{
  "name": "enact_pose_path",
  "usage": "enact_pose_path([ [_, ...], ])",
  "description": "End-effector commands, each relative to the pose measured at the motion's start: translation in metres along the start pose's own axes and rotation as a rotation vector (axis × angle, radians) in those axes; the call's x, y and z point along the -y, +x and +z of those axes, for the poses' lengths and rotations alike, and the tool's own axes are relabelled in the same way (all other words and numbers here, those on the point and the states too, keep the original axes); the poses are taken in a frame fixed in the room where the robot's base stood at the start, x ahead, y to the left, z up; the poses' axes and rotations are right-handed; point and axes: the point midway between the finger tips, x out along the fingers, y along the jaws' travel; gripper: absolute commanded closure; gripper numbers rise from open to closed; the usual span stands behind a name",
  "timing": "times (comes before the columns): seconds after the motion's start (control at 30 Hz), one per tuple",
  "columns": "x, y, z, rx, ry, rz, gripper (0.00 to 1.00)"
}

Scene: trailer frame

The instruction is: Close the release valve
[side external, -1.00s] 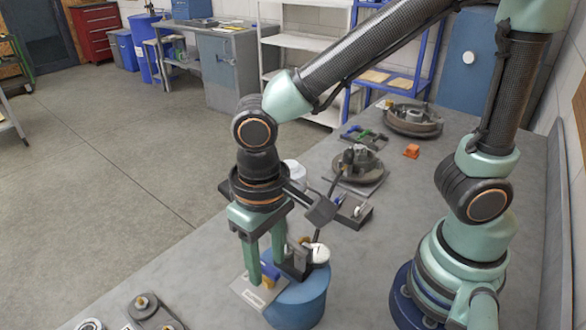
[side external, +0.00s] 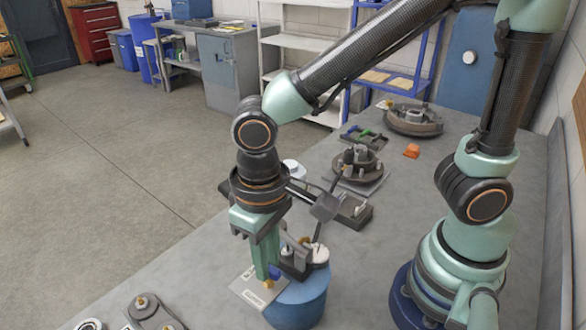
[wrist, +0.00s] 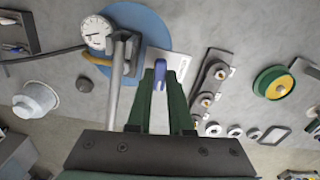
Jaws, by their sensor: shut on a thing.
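The release valve's small blue handle (side external: 274,272) sits beside the blue cylindrical tank (side external: 300,305), over a light plate with a label (side external: 248,288). In the wrist view the blue handle (wrist: 159,76) stands between the green fingertips. My gripper (side external: 265,276) points down and is shut on this handle; it also shows in the wrist view (wrist: 160,84). A white dial gauge (wrist: 96,33) is mounted at the tank top, with a metal tube (wrist: 119,75) next to it. The fingers partly hide the handle, and the valve body cannot be made out clearly.
A dark linkage plate (side external: 152,312) is at the front left. A green and yellow wheel (wrist: 274,82) shows at right in the wrist view.

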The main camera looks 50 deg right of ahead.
Motion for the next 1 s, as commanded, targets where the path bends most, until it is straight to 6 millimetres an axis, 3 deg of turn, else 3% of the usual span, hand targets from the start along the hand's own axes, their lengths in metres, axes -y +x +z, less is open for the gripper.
enact_pose_path([
  [1.0, 0.0001, -0.0013, -0.0003, 0.000, -0.940, 0.000, 1.00],
])
